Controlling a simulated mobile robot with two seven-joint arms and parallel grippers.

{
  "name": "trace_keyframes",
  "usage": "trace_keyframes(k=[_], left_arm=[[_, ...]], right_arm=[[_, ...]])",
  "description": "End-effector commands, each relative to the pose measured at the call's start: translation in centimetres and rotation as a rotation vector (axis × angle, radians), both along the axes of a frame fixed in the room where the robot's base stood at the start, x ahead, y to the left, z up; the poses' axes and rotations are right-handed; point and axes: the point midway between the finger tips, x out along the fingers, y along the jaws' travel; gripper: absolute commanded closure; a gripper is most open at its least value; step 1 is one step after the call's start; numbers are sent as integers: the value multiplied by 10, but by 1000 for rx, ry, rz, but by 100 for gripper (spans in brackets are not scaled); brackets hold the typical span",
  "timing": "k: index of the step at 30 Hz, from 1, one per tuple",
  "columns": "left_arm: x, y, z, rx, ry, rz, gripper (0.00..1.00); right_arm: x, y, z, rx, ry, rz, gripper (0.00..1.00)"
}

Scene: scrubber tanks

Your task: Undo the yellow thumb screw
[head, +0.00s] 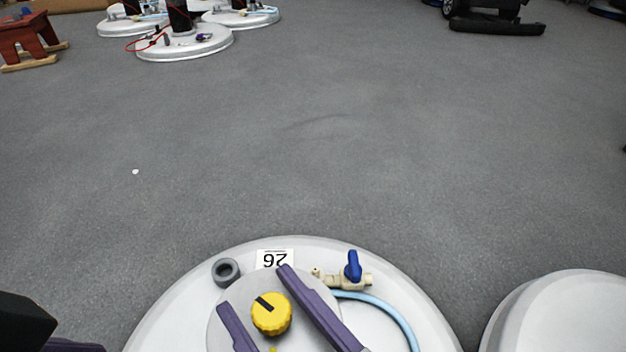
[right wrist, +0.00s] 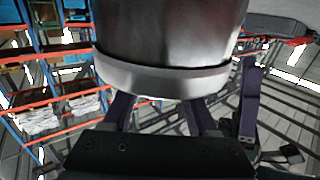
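The round yellow thumb screw (head: 271,316) has a ribbed edge and a black mark on top. It sits on a light grey disc (head: 226,322) on a white tank lid (head: 170,322). My right gripper (head: 251,284) is open in the head view, its two purple fingers on either side of the screw. A big grey cylinder (right wrist: 175,45) hides the fingertips in the right wrist view, and the screw does not show there. My left gripper (head: 75,346) is cut off at the bottom left, its fingertips hidden.
The lid also bears a grey ring (head: 226,271), a label reading 26 (head: 274,258), a blue-handled valve (head: 353,268) and a light blue hose (head: 385,304). Another white lid (head: 560,315) stands at right. The grey floor (head: 330,150) beyond is mostly clear.

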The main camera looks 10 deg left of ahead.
Motion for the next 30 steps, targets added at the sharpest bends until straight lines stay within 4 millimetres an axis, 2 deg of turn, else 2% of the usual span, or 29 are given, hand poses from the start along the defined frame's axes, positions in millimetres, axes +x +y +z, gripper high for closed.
trace_keyframes(k=[2,15,30], left_arm=[[0,0,0,0,0,0,38],[0,0,0,-1,0,1,38],[0,-3,4,-9,0,6,38]], right_arm=[[0,0,0,0,0,0,52],[0,0,-1,-1,1,0,100],[0,-1,0,-5,-2,67,100]])
